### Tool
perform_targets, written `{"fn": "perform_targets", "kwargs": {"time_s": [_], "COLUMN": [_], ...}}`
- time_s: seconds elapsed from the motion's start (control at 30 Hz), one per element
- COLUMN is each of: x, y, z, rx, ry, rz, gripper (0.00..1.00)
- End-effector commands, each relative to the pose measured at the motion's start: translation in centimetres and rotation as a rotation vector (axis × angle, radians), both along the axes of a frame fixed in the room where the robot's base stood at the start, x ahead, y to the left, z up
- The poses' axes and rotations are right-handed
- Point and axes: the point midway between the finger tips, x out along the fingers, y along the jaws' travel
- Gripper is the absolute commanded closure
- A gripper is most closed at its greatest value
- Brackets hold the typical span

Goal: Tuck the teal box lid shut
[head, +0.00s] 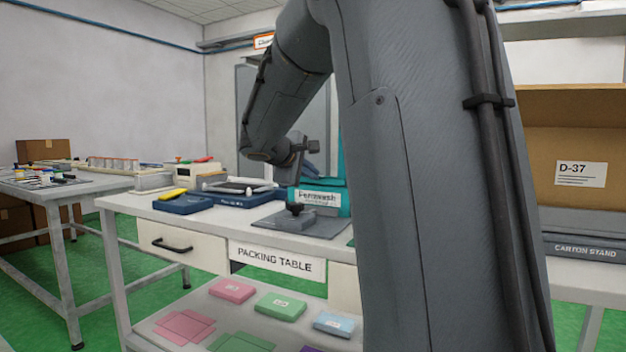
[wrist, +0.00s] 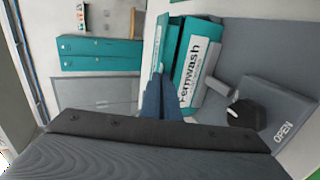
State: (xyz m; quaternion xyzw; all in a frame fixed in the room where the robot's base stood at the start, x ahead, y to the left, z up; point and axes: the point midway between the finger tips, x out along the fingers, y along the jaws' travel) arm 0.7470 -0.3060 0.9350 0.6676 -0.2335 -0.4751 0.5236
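The teal box (head: 342,198) has a white "Fernwash" label and stands on the packing table, partly hidden by my arm in the head view. The box also shows in the wrist view (wrist: 190,92), with a narrow teal panel (wrist: 161,35) along its left that may be the lid. I cannot tell how far the lid is closed. My gripper's blue fingers (wrist: 160,84) are close together, look shut with nothing seen between them, and overlap the box's lower left edge in the wrist view. Whether they touch it is unclear.
A grey fixture (head: 318,225) with a black knob (wrist: 247,113) and the word "OPEN" sits close to the box. Blue trays (head: 182,205) lie to the left on the packing table (head: 140,206). A carton stand (head: 585,248) with a brown carton is at right.

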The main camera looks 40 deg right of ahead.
Motion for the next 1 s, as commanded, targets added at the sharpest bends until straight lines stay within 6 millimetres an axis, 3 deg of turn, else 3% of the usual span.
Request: {"fn": "perform_targets", "kwargs": {"time_s": [0.5, 1.0], "x": [-0.1, -0.2], "y": [0.9, 1.0], "z": [-3.4, -5.2], "rx": [0.002, 0.009], "ry": [0.001, 0.011], "rz": [0.004, 0.003], "gripper": [1.00, 1.00]}}
